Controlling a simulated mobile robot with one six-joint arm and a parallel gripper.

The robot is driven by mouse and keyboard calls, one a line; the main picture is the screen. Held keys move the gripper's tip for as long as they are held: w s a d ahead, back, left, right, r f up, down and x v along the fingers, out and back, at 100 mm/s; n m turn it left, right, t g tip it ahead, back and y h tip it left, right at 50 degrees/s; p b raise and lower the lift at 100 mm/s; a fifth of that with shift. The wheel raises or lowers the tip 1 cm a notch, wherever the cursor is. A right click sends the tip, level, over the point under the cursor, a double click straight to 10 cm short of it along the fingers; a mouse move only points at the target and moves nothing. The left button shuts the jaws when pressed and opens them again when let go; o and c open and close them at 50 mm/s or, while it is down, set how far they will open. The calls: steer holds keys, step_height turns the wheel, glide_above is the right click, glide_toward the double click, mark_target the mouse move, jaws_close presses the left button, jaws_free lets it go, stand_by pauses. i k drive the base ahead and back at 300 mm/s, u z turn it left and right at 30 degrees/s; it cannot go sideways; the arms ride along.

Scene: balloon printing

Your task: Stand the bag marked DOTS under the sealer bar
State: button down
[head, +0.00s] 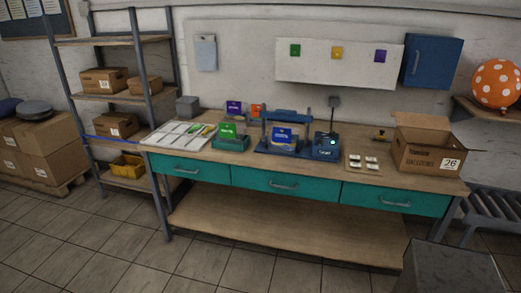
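A blue sealer stands on the middle of the bench, with a raised crossbar (287,115) and a control box (326,147) showing a green light at its right. A blue bag (283,134) with a pale label stands upright below the bar, or just in front of it; I cannot tell which. A green bag (227,130) stands in a green holder (232,144) to the left. A purple piece (234,107) and an orange piece (256,110) stand behind. The print on all of these is too small to read, so I cannot tell which is marked DOTS. My gripper is not in view.
The bench (300,171) has teal drawers and an empty lower shelf. A sorting tray (180,135) lies at left, small tiles (362,161) right of the sealer, and an open BALLOONS carton (428,150) at the right end. Tiled floor is clear in front; a grey box (452,272) stands lower right.

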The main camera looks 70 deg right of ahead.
mark_target(281, 139)
steer(key=u, duration=0.5)
steer(key=i, duration=1.45)
steer(key=z, duration=4.65)
steer(key=i, duration=0.15)
steer(key=u, duration=2.2)
